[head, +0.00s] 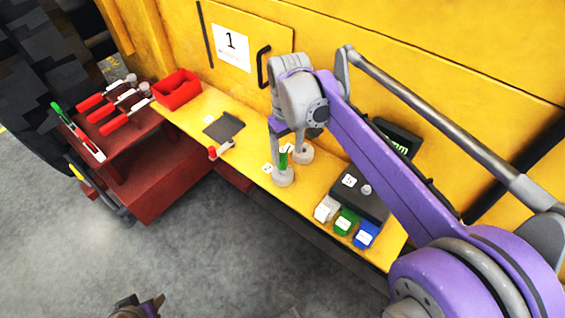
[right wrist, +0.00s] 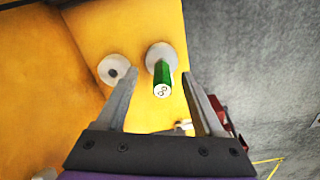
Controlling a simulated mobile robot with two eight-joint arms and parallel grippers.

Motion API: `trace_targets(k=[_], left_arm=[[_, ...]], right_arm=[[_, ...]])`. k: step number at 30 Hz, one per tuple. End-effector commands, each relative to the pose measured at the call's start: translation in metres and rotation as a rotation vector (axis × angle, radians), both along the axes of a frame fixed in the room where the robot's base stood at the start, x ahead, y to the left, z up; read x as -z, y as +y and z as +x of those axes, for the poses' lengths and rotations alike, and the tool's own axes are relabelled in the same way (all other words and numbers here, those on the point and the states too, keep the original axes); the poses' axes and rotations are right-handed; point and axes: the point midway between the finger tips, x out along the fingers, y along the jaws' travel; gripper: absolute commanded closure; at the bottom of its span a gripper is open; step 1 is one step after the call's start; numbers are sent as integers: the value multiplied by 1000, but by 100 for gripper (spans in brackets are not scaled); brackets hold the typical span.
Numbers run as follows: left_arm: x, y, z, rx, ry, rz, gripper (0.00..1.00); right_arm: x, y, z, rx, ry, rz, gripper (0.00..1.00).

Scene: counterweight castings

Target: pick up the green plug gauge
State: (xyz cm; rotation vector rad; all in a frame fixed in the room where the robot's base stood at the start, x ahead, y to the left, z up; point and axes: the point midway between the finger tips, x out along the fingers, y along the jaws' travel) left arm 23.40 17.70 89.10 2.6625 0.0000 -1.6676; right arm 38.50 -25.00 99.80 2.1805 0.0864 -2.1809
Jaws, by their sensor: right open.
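The green plug gauge (head: 283,161) stands upright in a round grey base (head: 283,178) on the yellow counter. In the right wrist view its green handle (right wrist: 162,79) shows end-on, with small marks on the end face. My right gripper (head: 292,149) is open and points down over the gauge. In the right wrist view the handle appears between the two fingers of the gripper (right wrist: 160,82), with a gap on each side; its depth between them is unclear. A part of my left gripper (head: 140,305) seems to show at the bottom edge, its jaws unclear.
A second round grey base (head: 303,154) stands close beside the gauge. A dark box (head: 360,195) and white, green and blue small bins (head: 346,221) are to the right. A red bin (head: 177,89) and red-handled tools (head: 118,118) are left. A yellow wall stands behind.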

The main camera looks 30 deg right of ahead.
Motion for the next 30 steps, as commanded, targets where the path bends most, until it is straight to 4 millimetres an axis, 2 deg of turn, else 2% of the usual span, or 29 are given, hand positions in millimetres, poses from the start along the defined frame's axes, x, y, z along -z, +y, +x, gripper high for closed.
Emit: trace_targets(k=[3,10,14,18,27,30], left_arm=[[1,0,0,0,0,0,50],[2,0,0,0,1,0,50],[3,0,-1,0,1,0,50],[4,0,-1,0,2,0,50],[4,0,-1,0,2,0,50],[4,0,-1,0,2,0,50]], right_arm=[[16,0,1,1,0,0,31],[33,2,6,1,0,0,31],[53,6,14,2,0,0,31],[70,6,14,3,0,0,31],[74,6,14,3,0,0,31],[74,6,14,3,0,0,48]])
